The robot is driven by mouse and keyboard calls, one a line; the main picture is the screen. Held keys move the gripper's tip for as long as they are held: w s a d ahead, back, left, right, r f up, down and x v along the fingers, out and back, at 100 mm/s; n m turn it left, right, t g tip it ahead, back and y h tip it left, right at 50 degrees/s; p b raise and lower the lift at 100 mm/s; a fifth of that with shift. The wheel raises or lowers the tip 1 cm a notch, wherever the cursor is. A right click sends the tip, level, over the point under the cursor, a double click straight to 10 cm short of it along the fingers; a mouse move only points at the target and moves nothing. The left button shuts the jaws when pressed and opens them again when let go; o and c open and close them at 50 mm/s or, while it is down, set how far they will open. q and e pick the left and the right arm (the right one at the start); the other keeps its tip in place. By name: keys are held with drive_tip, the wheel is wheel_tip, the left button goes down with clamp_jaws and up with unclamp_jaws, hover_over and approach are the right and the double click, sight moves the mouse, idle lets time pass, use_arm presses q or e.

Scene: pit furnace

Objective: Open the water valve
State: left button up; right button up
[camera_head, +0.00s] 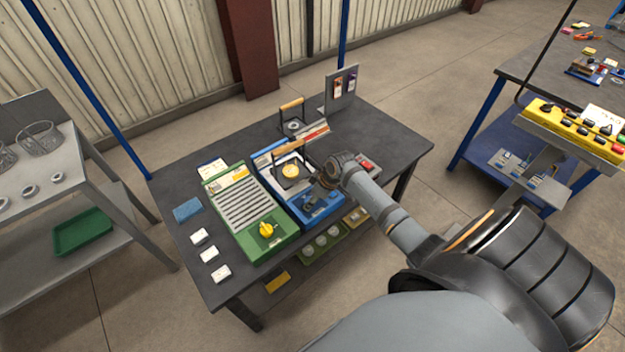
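A green panel (243,207) with grey ribs lies on the dark table, with a yellow knob (267,230) at its near end. A blue unit (313,206) stands to its right, with a round yellow-faced dial (291,170) and small dark fittings at its near end. I cannot tell for sure which of these is the water valve. My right gripper (322,179) is over the right side of the blue unit; its fingers are small and dark, so its opening and any contact are unclear. My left gripper is out of view.
A wooden-handled item (293,121) and an upright grey plate (341,89) stand at the table's back. White blocks (210,254) and a blue cloth-like piece (187,210) lie at the left. A grey shelf (80,165) is farther left, a cluttered workbench (550,65) at right.

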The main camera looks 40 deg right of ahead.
drive_tip(key=shift+a+m+h+p, duration=0.1)
drive_tip(key=shift+m+h+p, duration=0.4)
drive_tip(key=shift+m+p, duration=0.7)
drive_tip(key=o, duration=0.9)
drive_tip(key=shift+r, duration=0.15)
drive_tip(key=v, duration=1.1)
drive_tip(key=shift+s+r, duration=0.2)
drive_tip(key=shift+s, duration=0.1)
